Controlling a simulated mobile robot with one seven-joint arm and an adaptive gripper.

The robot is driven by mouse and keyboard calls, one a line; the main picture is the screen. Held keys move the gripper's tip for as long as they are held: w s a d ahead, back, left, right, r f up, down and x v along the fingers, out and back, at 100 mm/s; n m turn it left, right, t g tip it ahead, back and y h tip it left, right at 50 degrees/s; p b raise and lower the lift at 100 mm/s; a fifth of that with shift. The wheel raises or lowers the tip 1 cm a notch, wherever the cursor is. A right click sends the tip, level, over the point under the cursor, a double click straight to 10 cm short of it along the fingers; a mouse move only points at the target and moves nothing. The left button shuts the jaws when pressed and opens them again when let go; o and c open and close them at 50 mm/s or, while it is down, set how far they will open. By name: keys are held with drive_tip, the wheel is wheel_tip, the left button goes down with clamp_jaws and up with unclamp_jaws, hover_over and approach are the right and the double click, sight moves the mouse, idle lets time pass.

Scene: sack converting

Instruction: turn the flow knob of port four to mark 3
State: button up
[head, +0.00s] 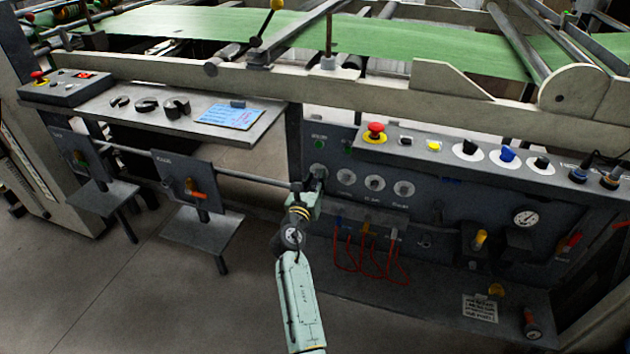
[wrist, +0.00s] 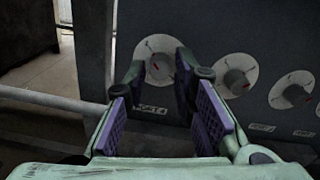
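The port four flow knob (wrist: 158,67) is a grey knob on a pale round dial, above a white label reading PORT 4, on the dark panel. A red mark shows on it, but the dial's numbers are too small to read. My gripper (wrist: 161,82) is open, with one purple-padded finger on each side of the knob in the wrist view. I cannot tell whether the fingertips touch the knob or stop short of it. In the head view my gripper (head: 317,182) is at the left end of the dial row and partly hides that dial.
More knobs sit to the right, the nearest (wrist: 238,75) and another (wrist: 294,94), with red pointers. A grey rail (wrist: 45,99) and an upright post (wrist: 94,50) stand left of the panel. Red hoses (head: 372,258) hang below the dials. A red stop button (head: 375,131) is above.

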clamp_jaws()
